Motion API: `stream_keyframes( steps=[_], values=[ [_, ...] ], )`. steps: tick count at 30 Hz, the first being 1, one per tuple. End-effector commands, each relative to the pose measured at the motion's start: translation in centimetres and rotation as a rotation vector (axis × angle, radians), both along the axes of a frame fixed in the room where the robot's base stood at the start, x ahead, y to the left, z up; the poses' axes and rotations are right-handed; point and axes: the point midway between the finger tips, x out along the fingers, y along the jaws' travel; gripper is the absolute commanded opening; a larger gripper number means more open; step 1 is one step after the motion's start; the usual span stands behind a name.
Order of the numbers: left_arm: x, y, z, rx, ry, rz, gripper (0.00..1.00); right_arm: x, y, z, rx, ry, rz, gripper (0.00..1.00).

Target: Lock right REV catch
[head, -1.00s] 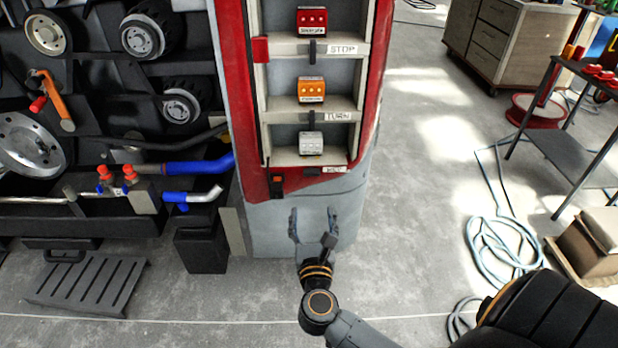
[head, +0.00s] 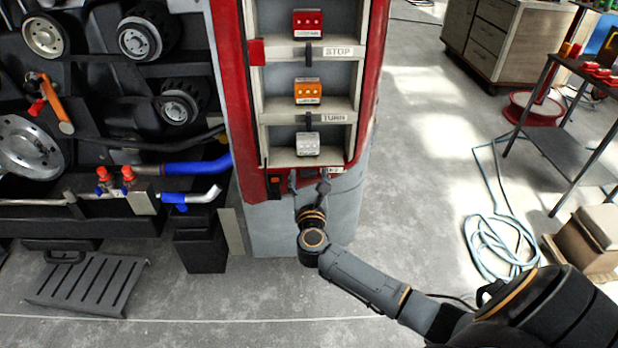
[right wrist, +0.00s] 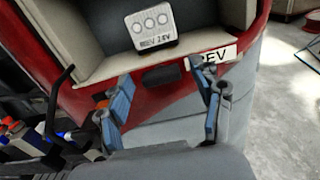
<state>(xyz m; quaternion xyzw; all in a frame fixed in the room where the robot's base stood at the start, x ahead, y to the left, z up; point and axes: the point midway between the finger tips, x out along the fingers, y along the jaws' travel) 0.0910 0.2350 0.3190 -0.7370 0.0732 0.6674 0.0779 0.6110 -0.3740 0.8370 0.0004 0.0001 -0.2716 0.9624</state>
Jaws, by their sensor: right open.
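The REV catch appears as a dark block (right wrist: 162,76) on the red lower edge of the rack, left of the white REV label (right wrist: 216,57) in the right wrist view. The white REV lamp module (head: 307,145) sits in the compartment above it. My right gripper (head: 309,181) is open just below that edge. In the right wrist view its blue-grey fingers (right wrist: 162,96) stand apart, one on either side of the catch as seen. I cannot tell whether they touch anything. In the head view the gripper partly hides the catch and label. My left gripper is not in view.
Above are the orange TURN module (head: 307,91) with its upright dark catch (head: 308,119), and the red STOP module (head: 307,23) with its catch (head: 308,49). Dark machinery stands left; floor at right is open around a hose (head: 490,240).

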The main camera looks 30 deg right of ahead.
Motion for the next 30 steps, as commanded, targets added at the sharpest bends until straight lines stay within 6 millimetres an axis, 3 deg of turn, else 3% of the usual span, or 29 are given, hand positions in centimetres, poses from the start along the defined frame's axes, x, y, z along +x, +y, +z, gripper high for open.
stream_keyframes(
  steps=[6, 15, 30],
  values=[
    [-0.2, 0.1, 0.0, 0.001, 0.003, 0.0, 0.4, 0.0, 0.0, 0.0, -0.001, 0.001, 0.0, 0.66],
    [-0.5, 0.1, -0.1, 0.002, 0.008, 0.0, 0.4, 0.0, 0.0, 0.0, -0.001, 0.001, 0.0, 0.11],
    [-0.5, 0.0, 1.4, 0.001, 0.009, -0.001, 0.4, 0.0, 0.1, 0.1, -0.116, 0.077, -0.001, 0.12]
  ],
)
